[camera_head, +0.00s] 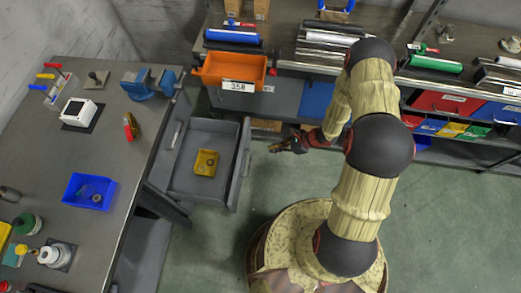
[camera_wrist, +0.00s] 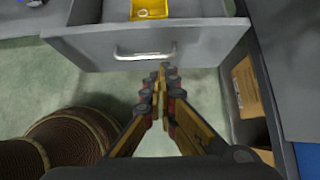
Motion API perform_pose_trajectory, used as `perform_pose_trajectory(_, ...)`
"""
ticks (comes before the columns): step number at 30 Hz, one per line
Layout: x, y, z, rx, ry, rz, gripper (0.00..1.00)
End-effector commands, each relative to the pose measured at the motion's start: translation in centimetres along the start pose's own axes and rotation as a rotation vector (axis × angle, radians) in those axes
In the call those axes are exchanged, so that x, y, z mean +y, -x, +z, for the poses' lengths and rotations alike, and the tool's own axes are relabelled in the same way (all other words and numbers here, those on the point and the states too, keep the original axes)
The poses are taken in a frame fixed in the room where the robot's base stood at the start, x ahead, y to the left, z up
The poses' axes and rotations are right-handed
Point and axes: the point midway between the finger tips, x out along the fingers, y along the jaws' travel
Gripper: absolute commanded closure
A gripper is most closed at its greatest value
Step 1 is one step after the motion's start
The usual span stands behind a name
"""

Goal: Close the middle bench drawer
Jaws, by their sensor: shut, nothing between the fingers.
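One grey bench drawer (camera_head: 190,185) stands pulled out from the right side of the workbench (camera_head: 110,145). Whether it is the middle one is hard to tell. A yellow tray (camera_head: 206,162) with small rings lies inside it. In the wrist view the drawer's front panel (camera_wrist: 190,47) faces me, with a metal bar handle (camera_wrist: 145,53). My gripper (camera_head: 273,147) is shut and empty, to the right of the drawer front. In the wrist view its fingertips (camera_wrist: 161,80) point at the front panel, just below and right of the handle. I cannot tell whether they touch.
A blue vise (camera_head: 153,83) and a blue tray (camera_head: 89,191) are on the bench. An orange bin (camera_head: 233,70) sits on the back shelf. Cardboard boxes (camera_wrist: 247,86) stand on the shelving to the right in the wrist view. Green floor (camera_head: 215,235) is clear before the drawer.

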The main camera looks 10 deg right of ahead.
Motion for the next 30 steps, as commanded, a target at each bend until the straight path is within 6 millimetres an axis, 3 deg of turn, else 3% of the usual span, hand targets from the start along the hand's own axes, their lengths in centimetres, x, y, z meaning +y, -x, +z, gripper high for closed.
perform_pose_trajectory(5, 0.1, -2.1, -0.2, 0.003, 0.001, 0.003, 1.0)
perform_pose_trajectory(18, 0.0, -10.4, 0.1, 0.001, 0.006, 0.003, 1.0)
perform_pose_trajectory(24, 0.1, -12.0, 2.1, 0.002, 0.004, 0.003, 1.0)
perform_pose_trajectory(30, 0.1, -12.6, 2.8, 0.002, 0.003, 0.002, 1.0)
